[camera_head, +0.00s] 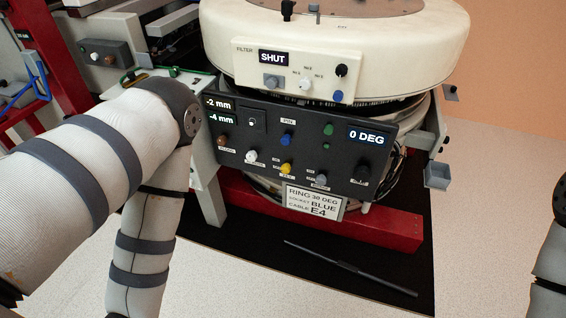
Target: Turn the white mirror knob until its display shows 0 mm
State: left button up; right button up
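A white knob (252,156) sits at the lower left of the black control panel (340,155); the label under it is too small to read surely. At the panel's upper left, one display (218,103) reads -2 mm and another display (221,119) below it reads -4 mm. I cannot tell which of them belongs to the white knob. My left arm bends in front of the panel's left side and runs down out of the picture. My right arm shows only at the right edge. Neither gripper is in view, and nothing of mine visibly touches the knob.
The panel also bears a brown knob (223,140), a yellow knob (286,168), a blue knob (286,139) and a 0 DEG display (367,136). Above is a cream ring housing (420,50) with a SHUT display (273,58). A dark rod (350,268) lies on the black mat (405,268).

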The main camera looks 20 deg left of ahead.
aim_at(251, 157)
jog(key=j+u, duration=0.1)
jog(key=u, duration=0.4)
jog(key=j+u, duration=0.1)
jog(key=u, duration=0.35)
jog(key=i, duration=0.05)
